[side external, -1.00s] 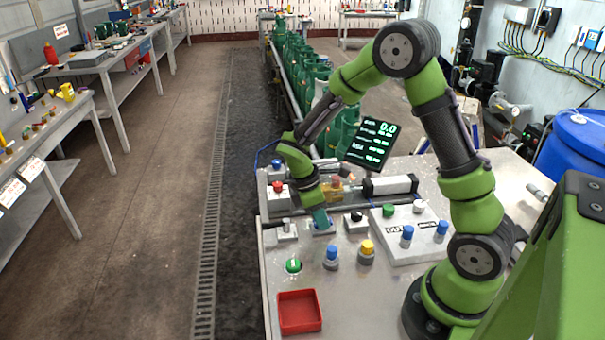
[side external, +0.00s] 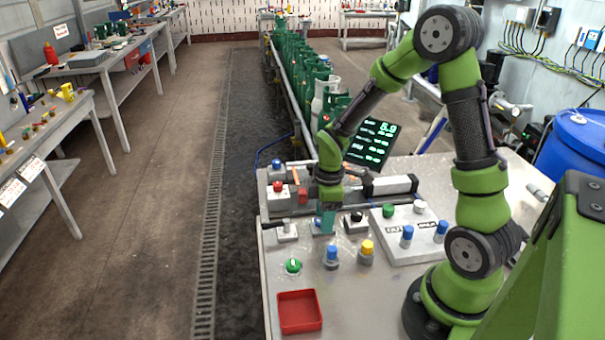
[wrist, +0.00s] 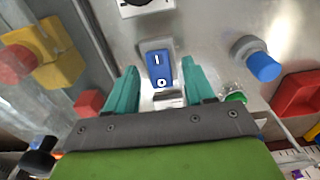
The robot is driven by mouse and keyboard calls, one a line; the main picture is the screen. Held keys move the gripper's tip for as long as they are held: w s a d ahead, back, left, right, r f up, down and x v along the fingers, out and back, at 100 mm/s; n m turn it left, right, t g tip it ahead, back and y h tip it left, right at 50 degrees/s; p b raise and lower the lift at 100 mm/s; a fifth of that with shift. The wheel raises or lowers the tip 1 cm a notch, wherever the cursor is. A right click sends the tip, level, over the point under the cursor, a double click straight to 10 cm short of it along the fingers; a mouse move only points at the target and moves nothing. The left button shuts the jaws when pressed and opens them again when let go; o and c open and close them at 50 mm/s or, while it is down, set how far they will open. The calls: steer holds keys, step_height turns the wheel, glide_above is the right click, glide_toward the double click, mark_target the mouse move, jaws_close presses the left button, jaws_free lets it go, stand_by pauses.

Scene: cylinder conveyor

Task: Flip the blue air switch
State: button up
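The blue air switch (wrist: 162,70) is a rocker with white I and O marks in a grey housing. In the wrist view it sits between the two teal fingers of my gripper (wrist: 159,68). The fingers are apart, with space between each finger and the rocker, so the gripper is open and empty. In the side view my gripper (side external: 325,222) points straight down over the switch's grey base (side external: 316,232) on the metal bench. There the fingers mostly hide the rocker, and I cannot tell whether they touch the housing.
A black-knobbed switch (side external: 356,221) stands close to the right. Blue (side external: 332,256) and yellow (side external: 367,251) knobs, a green button (side external: 293,266) and a red tray (side external: 299,312) are nearer the front. Green cylinders line the conveyor behind; a lit display (side external: 371,143) stands at the back.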

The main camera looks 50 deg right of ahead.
step_height(320, 180, up, 17)
steer(key=shift+s+d, duration=0.25)
stand_by(0.4)
steer(key=s+a+r+m+t+y, duration=0.1)
steer(key=s+a+r+m+t, duration=0.4)
steer(key=s+a+m+t, duration=0.2)
steer(key=s+a+m, duration=0.2)
steer(key=a+m, duration=0.2)
steer(key=m, duration=0.2)
steer(key=shift+a+y, duration=0.4)
steer(key=shift+r, duration=0.1)
steer(key=shift+c, duration=0.4)
